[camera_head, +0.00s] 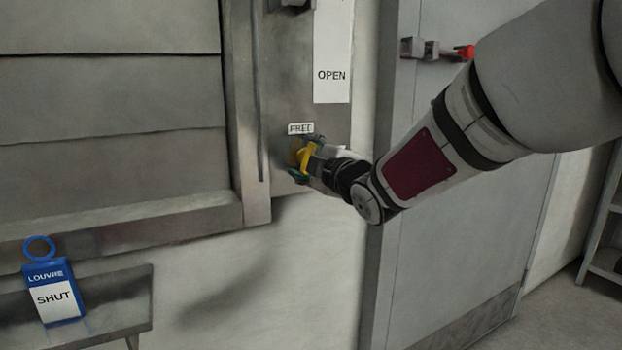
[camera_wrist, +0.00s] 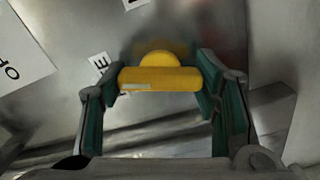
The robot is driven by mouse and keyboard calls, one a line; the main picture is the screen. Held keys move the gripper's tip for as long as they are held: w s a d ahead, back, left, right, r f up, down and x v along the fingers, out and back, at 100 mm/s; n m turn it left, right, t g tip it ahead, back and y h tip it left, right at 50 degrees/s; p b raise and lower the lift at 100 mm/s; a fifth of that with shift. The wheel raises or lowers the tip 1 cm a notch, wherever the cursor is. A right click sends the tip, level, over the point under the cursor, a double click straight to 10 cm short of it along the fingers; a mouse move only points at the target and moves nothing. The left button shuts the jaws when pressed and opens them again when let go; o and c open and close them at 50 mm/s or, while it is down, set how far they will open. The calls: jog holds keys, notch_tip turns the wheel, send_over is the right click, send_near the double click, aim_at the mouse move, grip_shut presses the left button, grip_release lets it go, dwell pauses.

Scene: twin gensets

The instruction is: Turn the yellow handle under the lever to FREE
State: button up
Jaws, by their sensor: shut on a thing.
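The yellow handle (camera_head: 308,157) sits on the grey metal panel, just under a small FREE label (camera_head: 301,128). In the wrist view the handle (camera_wrist: 160,77) shows as a yellow bar across a round yellow hub. My gripper (camera_head: 303,158) reaches it from the right and is shut on the handle. In the wrist view the green-padded fingers of my gripper (camera_wrist: 160,95) stand at either end of the bar. The lever is not clearly seen; a dark grey part (camera_head: 290,6) shows at the top edge of the head view.
A white OPEN sign (camera_head: 332,75) is above right of the handle. A blue LOUVRE SHUT tag (camera_head: 52,294) is at lower left on a grey ledge (camera_head: 115,305). A grey door (camera_head: 450,240) with a red-ended latch (camera_head: 464,52) stands behind my arm. Shelving (camera_head: 604,230) is far right.

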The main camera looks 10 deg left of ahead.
jog(key=shift+f+n+b, duration=0.1)
jog(key=shift+n+b, duration=1.8)
jog(key=shift+b, duration=0.7)
jog(key=o, duration=1.2)
jog(key=shift+c, duration=0.2)
jog(key=v, duration=1.2)
